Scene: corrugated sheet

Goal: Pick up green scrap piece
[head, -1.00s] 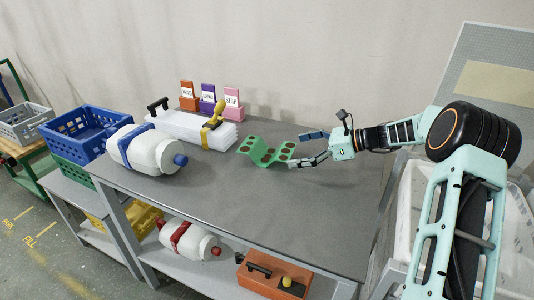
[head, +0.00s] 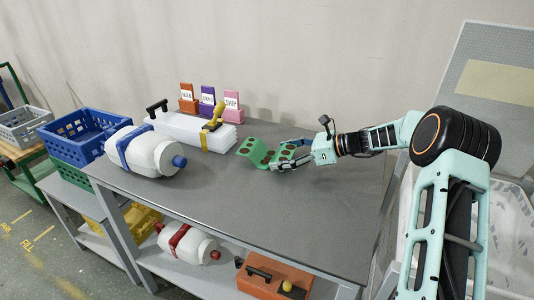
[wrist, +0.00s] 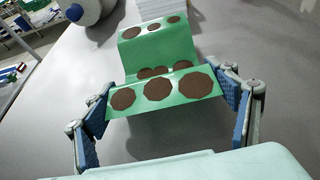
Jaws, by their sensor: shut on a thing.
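The green scrap piece (head: 258,152) is a bent green sheet with brown round spots, on the grey table near its middle. It also shows in the wrist view (wrist: 160,52), with its near flap (wrist: 140,107) between my fingers. My gripper (head: 288,157) is at the right end of the piece. In the wrist view, my gripper's blue-padded fingers (wrist: 168,98) are on the left and right edges of the near flap, shut on it. I cannot tell whether the piece is clear of the table.
A white jug (head: 143,153) with a blue cap lies at the left, by a blue crate (head: 75,150). Orange, purple and pink signs (head: 208,100) stand at the back. The table front (head: 240,215) is clear.

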